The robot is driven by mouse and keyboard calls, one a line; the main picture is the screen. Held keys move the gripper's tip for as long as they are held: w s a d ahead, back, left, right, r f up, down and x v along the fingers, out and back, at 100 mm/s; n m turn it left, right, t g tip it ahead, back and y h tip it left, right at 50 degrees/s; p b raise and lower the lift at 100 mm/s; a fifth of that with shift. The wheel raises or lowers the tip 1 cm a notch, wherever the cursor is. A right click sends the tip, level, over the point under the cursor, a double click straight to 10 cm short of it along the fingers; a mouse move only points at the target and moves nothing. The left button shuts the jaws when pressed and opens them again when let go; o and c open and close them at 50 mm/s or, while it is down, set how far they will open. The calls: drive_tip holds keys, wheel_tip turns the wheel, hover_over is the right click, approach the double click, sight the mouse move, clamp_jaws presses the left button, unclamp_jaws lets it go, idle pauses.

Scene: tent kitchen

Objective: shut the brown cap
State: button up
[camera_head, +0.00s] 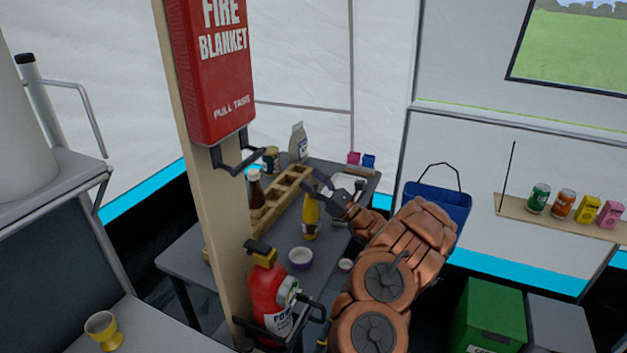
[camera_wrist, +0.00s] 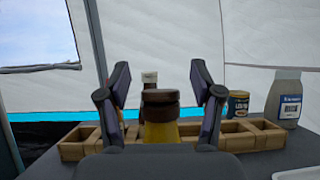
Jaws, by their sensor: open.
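A yellow bottle (camera_head: 311,217) stands upright on the grey table in the head view. In the wrist view, its brown cap (camera_wrist: 161,97) shows in the middle, above the yellow neck (camera_wrist: 161,132). The cap has a flat upper part over a broader lower ring; I cannot tell whether its lid is raised. My gripper (camera_head: 319,185) is at the bottle's top in the head view and partly hides the cap. In the wrist view, my gripper (camera_wrist: 160,84) is open, with fingers on both sides of the cap and clear gaps between.
A wooden divided rack (camera_wrist: 262,137) lies behind the bottle. A dark bottle (camera_head: 254,188), a tin (camera_wrist: 238,104) and a pale jug (camera_wrist: 284,98) stand near it. A bowl (camera_head: 300,259) sits in front. A post with a fire blanket box (camera_head: 213,75) and an extinguisher (camera_head: 267,295) stands left.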

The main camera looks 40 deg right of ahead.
drive_tip(key=v, duration=1.1)
drive_tip(key=shift+s+f, duration=0.2)
drive_tip(key=shift+s, duration=0.1)
drive_tip(key=shift+d, duration=0.1)
drive_tip(key=shift+c, duration=0.4)
